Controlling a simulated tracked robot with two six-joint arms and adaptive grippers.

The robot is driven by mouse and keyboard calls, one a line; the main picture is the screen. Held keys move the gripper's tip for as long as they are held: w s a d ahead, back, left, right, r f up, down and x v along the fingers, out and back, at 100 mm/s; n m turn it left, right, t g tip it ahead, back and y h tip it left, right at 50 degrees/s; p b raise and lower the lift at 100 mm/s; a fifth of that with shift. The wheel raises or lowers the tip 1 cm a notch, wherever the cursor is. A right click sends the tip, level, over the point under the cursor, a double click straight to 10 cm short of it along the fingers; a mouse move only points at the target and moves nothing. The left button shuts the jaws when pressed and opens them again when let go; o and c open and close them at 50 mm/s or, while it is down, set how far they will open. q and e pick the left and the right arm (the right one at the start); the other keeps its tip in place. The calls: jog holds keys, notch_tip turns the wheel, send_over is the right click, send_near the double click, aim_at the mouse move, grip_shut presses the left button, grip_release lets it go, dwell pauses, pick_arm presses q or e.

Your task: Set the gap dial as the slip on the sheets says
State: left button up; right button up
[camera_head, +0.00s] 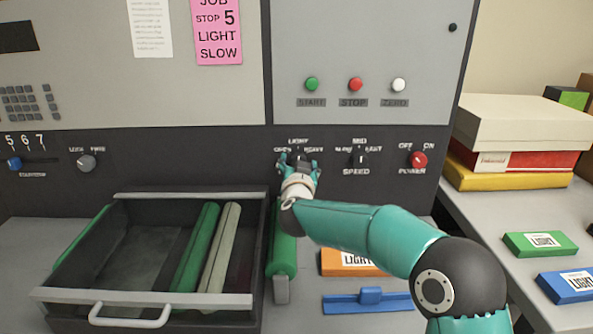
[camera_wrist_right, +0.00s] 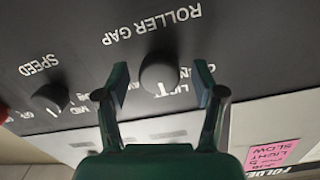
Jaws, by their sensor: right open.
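The pink slip (camera_head: 216,30) on the grey panel reads "JOB", "STOP 5", "LIGHT", "SLOW"; part of it shows in the right wrist view (camera_wrist_right: 271,152). The gap dial (camera_wrist_right: 160,74) is a dark round knob under the label "ROLLER GAP", upside down in the right wrist view. My right gripper (camera_wrist_right: 160,88) is open, one finger on each side of the dial, with gaps visible. In the head view this gripper (camera_head: 298,162) covers most of the dial, below the word "LIGHT". My left gripper is not in view.
The speed dial (camera_head: 360,159) and red power knob (camera_head: 418,160) are to the right. Start (camera_head: 312,84), stop (camera_head: 355,84) and zero (camera_head: 398,85) buttons are above. An open tray (camera_head: 150,195) with rollers projects at lower left. Boxes (camera_head: 520,125) stand at right.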

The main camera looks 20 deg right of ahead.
jog(key=v, duration=1.1)
jog(key=shift+s, duration=0.45)
jog(key=shift+a+f, duration=0.1)
